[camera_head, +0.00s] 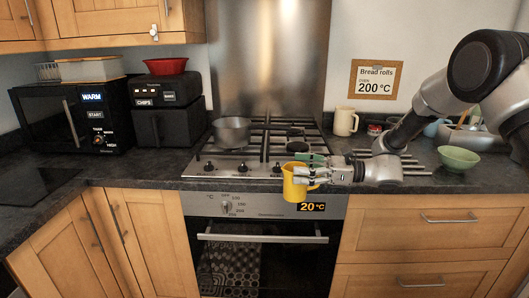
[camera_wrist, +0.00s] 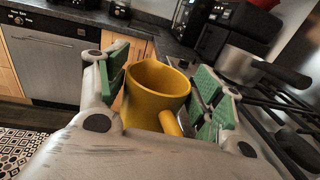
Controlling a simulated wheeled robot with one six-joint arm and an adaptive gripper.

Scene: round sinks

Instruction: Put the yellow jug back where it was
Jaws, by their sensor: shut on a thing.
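The yellow jug (camera_head: 295,186) is upright in front of the stove's front edge, with the oven front behind it in the head view. My gripper (camera_head: 306,174) is shut on it, coming from the right. In the wrist view the jug (camera_wrist: 154,94) sits between the green-padded fingers (camera_wrist: 163,92), its open top showing and its handle pointing toward the palm. The jug looks held in the air, with nothing seen under it. Its lower part is hidden by my gripper in the wrist view.
A grey pot (camera_head: 231,131) stands on the gas hob (camera_head: 262,150). A cream mug (camera_head: 345,121) and a red-lidded tin (camera_head: 375,129) stand behind right. A green bowl (camera_head: 458,158) is on the right counter. The microwave (camera_head: 70,118) and air fryer (camera_head: 166,112) stand left. The front left counter is clear.

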